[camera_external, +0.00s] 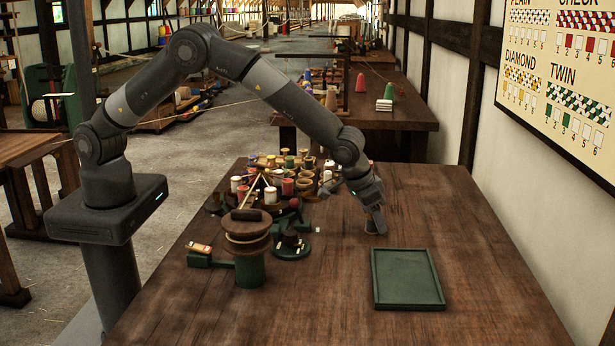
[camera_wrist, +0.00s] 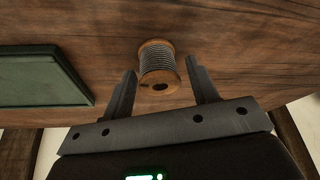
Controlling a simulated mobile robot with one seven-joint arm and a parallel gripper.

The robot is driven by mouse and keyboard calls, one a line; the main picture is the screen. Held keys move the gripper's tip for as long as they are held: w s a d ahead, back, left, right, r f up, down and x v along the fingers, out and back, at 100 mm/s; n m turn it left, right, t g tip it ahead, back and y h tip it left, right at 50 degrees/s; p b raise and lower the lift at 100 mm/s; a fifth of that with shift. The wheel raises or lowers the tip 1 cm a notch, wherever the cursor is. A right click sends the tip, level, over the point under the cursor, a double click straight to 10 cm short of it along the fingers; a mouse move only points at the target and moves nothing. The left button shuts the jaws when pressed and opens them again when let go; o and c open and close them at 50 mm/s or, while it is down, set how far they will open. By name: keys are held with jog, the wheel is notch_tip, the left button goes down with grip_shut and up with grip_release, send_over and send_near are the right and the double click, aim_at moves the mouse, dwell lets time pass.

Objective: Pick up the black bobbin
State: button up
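A bobbin (camera_wrist: 157,64) with wooden end discs and dark grey, ribbed-looking thread stands on the wooden table in the wrist view. No other black bobbin is clear to me. My gripper (camera_wrist: 160,68) is open, with one finger on each side of the bobbin near the fingertips. A small gap shows at the right finger; I cannot tell whether the left finger touches. In the external view my gripper (camera_external: 379,223) points down at the table's right half, and the bobbin (camera_external: 371,227) shows only partly beside the fingers.
A green tray (camera_external: 407,305) lies nearer the camera; it also shows at the left of the wrist view (camera_wrist: 88,91). Several coloured bobbins (camera_external: 288,187) crowd the table left of my gripper. A green-based wooden stand (camera_external: 250,268) is at front left. The table's right side is clear.

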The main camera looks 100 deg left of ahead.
jog(key=c, duration=0.8)
jog(key=shift+r, duration=0.15)
